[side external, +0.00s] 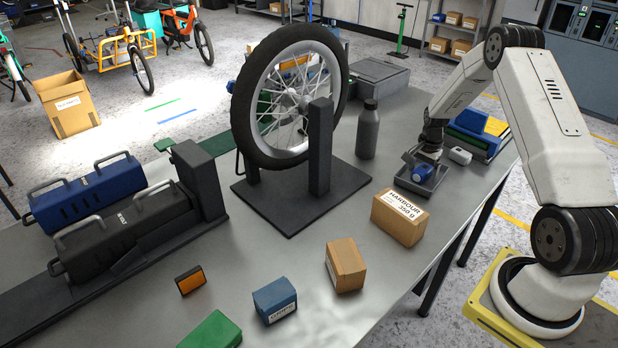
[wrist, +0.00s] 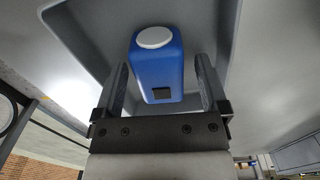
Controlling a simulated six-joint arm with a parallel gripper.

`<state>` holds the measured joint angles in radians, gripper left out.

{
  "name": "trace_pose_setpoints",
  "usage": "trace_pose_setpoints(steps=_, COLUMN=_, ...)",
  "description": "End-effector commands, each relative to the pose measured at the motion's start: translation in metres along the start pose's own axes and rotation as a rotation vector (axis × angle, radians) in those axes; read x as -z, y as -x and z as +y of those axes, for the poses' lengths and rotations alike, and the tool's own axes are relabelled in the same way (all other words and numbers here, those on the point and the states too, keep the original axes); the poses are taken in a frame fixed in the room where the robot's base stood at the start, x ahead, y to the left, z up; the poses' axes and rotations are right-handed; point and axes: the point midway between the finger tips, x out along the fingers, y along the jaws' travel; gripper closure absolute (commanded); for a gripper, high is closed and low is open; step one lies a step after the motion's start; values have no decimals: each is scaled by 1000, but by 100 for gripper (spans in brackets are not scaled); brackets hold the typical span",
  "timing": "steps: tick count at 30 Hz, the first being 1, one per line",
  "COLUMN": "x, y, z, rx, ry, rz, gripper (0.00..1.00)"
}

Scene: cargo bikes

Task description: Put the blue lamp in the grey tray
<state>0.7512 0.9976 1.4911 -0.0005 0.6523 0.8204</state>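The blue lamp (side external: 423,173) is inside the small grey tray (side external: 411,182) near the right side of the bench. In the wrist view the blue lamp (wrist: 158,75) has a round white cap and a small dark square on its near end. The walls of the grey tray (wrist: 222,30) surround it there. My gripper (side external: 428,157) is low over the tray. In the wrist view the fingers of my gripper (wrist: 161,70) are apart, one on each side of the lamp, with gaps visible between them and it. The lamp's underside is hidden.
A cardboard box (side external: 400,217) stands just in front of the tray. A grey bottle (side external: 367,130) and a wheel on a stand (side external: 290,97) are to the left. A white item (side external: 460,156) and a bin with blue and green contents (side external: 474,140) are to the right.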

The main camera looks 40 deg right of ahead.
Motion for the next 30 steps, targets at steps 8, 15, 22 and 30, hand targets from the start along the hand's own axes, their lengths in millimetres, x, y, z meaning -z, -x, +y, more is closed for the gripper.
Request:
trace_pose_setpoints(steps=8, x=0, y=2, z=0, rx=0, ry=0, rz=0, gripper=7)
trace_pose_setpoints(steps=15, x=0, y=18, z=0, rx=1, ry=0, rz=1, gripper=7)
trace_pose_setpoints(steps=22, x=0, y=49, z=0, rx=3, ry=0, rz=2, gripper=7)
trace_pose_setpoints(steps=30, x=0, y=93, z=0, rx=2, ry=0, rz=2, gripper=7)
